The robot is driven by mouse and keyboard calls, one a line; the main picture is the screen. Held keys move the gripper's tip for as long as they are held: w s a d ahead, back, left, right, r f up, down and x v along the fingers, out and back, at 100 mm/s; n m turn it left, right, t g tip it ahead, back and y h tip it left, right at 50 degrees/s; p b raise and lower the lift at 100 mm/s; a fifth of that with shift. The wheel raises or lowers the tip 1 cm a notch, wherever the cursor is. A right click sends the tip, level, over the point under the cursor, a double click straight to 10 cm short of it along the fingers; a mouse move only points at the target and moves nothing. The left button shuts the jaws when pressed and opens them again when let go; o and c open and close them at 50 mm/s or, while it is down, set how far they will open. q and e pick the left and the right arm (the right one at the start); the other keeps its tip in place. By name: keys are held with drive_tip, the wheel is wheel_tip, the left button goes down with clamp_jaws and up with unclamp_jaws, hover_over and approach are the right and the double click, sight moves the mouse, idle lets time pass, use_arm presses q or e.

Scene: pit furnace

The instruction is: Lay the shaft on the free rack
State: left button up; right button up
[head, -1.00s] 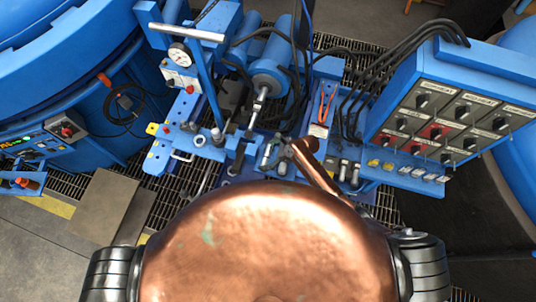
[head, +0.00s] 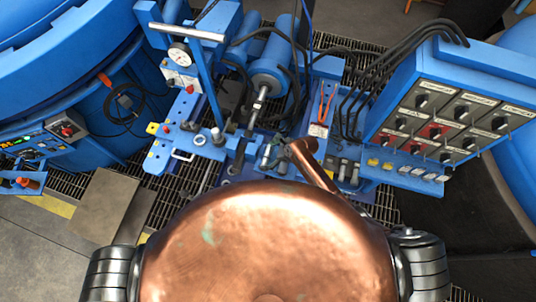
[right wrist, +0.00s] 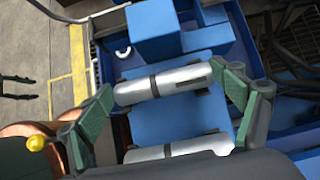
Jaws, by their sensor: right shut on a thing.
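In the right wrist view a silver shaft (right wrist: 165,82) with a dark band lies lengthwise between the green-padded fingertips of my right gripper (right wrist: 172,84), which is shut on it at its two ends. A second silver cylinder (right wrist: 180,150) lies over a blue block closer to the palm, partly hidden by my gripper. In the head view my right gripper (head: 276,152) is small and partly covered by my copper-coloured arm, over the blue bench. A dark two-fingered gripper, seemingly my left one (right wrist: 18,88), shows open and empty at the wrist view's left edge. I cannot tell which rack is free.
Short silver cylinders (head: 344,169) stand or lie on the bench right of my arm. A control box (head: 450,110) with knobs stands at the right, with black cables behind. A gauge post (head: 180,54) and a blue cylinder (head: 270,72) rise at the back. Grating floor lies below.

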drive_tip(key=o, duration=1.6)
drive_tip(key=shift+o, duration=0.6)
drive_tip(key=shift+s+f, duration=0.1)
drive_tip(key=v, duration=1.2)
